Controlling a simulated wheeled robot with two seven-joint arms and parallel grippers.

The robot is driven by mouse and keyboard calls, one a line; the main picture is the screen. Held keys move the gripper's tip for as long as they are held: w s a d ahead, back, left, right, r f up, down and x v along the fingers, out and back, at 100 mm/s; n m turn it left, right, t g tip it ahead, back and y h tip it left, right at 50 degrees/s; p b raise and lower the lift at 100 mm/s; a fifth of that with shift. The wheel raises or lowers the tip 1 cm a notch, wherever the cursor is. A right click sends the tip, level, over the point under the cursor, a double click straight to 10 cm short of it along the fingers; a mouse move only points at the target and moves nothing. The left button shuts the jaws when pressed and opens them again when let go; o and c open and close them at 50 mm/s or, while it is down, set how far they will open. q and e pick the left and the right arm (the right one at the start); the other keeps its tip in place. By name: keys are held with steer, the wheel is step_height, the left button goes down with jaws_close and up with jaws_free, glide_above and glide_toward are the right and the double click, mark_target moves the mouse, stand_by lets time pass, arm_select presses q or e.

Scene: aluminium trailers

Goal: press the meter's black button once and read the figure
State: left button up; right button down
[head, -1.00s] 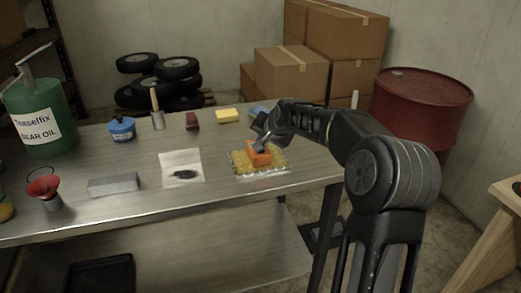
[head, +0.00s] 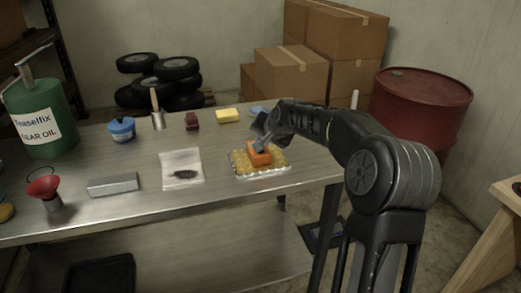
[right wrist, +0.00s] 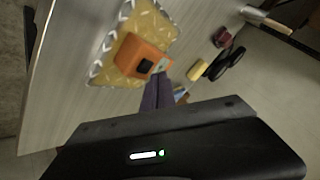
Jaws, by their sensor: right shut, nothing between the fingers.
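The orange meter (head: 258,158) sits on a yellow patterned mat (head: 279,162) near the bench's right end. It also shows in the right wrist view (right wrist: 132,53), with its black button (right wrist: 144,66) facing up and a small pale display beside the button. My right gripper (head: 262,148) is over the meter. In the right wrist view its shut fingers (right wrist: 157,92) are just beside the button; whether they touch the meter cannot be told. The display's figure is too small to read. My left gripper is not in view.
The steel bench (head: 140,212) also holds a clear bag with a dark thing (head: 182,160), a grey block (head: 113,184), a red funnel (head: 43,187), a blue container (head: 121,131), a brush (head: 157,118), a yellow sponge (head: 228,116) and a green oil can (head: 40,115).

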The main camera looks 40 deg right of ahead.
steer(key=shift+f, duration=0.1)
steer(key=shift+f+b, duration=0.35)
steer(key=shift+b, duration=0.05)
steer(key=shift+f+b, duration=0.4)
steer(key=shift+f, duration=0.05)
stand_by(0.6)
steer(key=shift+r+p, duration=0.65)
steer(key=shift+r, duration=0.25)
steer(key=shift+r+p, duration=1.75)
steer(key=shift+r, duration=0.8)
